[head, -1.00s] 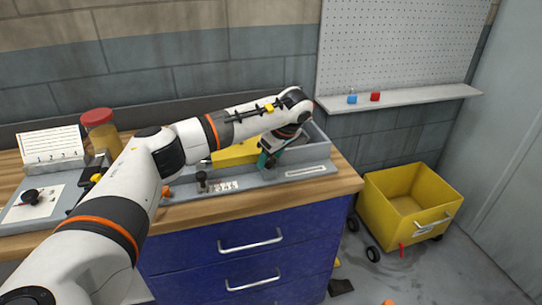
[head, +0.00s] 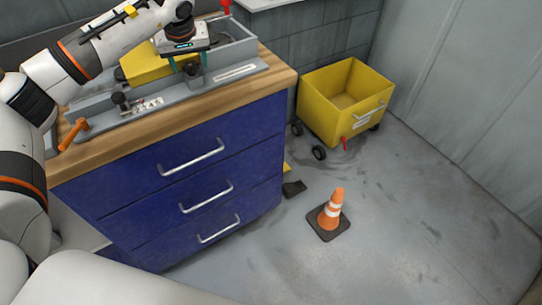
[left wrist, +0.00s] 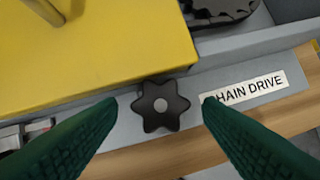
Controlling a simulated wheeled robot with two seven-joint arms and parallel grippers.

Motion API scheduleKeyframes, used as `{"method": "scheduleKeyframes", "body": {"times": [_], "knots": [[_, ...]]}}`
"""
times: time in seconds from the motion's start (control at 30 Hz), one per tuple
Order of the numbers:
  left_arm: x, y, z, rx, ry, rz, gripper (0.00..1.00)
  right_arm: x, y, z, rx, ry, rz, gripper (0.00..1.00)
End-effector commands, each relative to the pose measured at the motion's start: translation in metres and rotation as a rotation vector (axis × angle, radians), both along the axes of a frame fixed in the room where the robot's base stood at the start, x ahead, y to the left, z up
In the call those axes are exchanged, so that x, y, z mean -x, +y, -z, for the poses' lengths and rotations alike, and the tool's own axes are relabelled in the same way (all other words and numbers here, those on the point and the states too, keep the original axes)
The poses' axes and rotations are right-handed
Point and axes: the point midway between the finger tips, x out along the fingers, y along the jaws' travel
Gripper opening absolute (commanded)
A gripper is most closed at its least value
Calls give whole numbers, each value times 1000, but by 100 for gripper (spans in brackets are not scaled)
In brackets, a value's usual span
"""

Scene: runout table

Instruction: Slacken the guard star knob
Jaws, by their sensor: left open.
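The black star knob (left wrist: 160,105) has several rounded lobes and a pale centre. It sits on the grey front rail below the yellow guard (left wrist: 95,45). In the left wrist view my left gripper (left wrist: 159,108) is open, with one green finger on each side of the knob and a gap on both sides. In the head view my left gripper (head: 188,66) points down at the front of the yellow guard (head: 146,66), with the dark knob (head: 193,73) between its fingers. My right gripper is out of view.
A "CHAIN DRIVE" label (left wrist: 243,89) lies right of the knob. A second black knob (head: 122,101) and an orange handle (head: 73,134) are farther left. Blue drawers (head: 190,180) stand below the wooden top. A yellow cart (head: 345,100) and traffic cone (head: 333,212) are on the floor.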

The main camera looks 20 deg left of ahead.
Motion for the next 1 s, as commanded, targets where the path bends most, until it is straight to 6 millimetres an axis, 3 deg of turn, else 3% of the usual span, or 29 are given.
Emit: {"method": "scheduleKeyframes", "body": {"times": [0.1, 0.57, 1.0], "knots": [[7, -7, -26, 1, -4, -5, 60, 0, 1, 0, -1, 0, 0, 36], [36, -27, -111, 1, -3, -9, 60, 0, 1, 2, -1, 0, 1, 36], [19, -95, -59, 317, 28, -27, 60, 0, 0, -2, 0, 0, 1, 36]]}}
